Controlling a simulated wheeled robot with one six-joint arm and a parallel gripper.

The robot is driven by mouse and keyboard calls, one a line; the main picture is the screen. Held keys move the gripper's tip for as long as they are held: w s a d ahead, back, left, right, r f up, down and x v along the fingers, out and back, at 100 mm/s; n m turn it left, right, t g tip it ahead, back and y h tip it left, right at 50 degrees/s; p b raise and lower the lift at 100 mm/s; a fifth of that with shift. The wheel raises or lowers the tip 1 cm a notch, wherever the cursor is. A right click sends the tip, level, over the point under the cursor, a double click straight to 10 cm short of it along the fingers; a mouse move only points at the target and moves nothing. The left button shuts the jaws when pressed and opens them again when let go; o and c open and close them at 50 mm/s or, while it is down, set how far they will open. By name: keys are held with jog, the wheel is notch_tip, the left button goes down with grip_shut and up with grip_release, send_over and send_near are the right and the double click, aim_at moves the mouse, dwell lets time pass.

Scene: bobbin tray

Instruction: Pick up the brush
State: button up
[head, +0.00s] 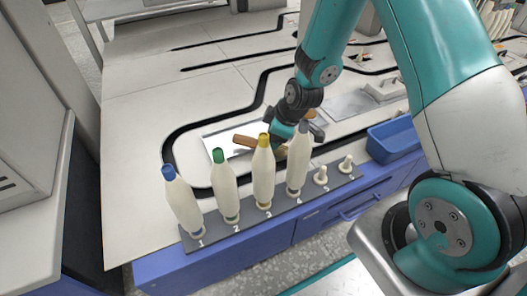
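A brown wooden piece (244,140), which looks like the brush's handle, lies on a white sheet or plate (215,146) on the worktop. Its right part is hidden behind the yellow-topped bobbin, so I cannot make out bristles. My gripper (281,136) points down beside the right part of this handle, behind the yellow-topped and grey-topped bobbins. Its fingertips are mostly hidden by the bobbins. I cannot tell whether it is open, shut or touching the brush.
A numbered grey rack (260,218) along the front edge holds upright bobbins with blue (182,200), green (224,187), yellow (263,172) and grey (298,160) tops. Two bare pegs (321,175) stand at its right. A blue bin (394,139) lies farther right. The left worktop is clear.

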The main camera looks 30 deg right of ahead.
jog(key=b+x, duration=0.1)
jog(key=x, duration=0.1)
jog(key=b+x, duration=0.1)
jog(key=x, duration=0.1)
jog(key=s+b+x, duration=0.1)
jog(key=b+x, duration=0.1)
jog(key=shift+a+f, duration=0.1)
jog(key=shift+f, duration=0.1)
jog(key=shift+w+r, duration=0.1)
jog(key=shift+r, duration=0.05)
jog(key=c, duration=1.1)
jog(key=shift+r, duration=0.1)
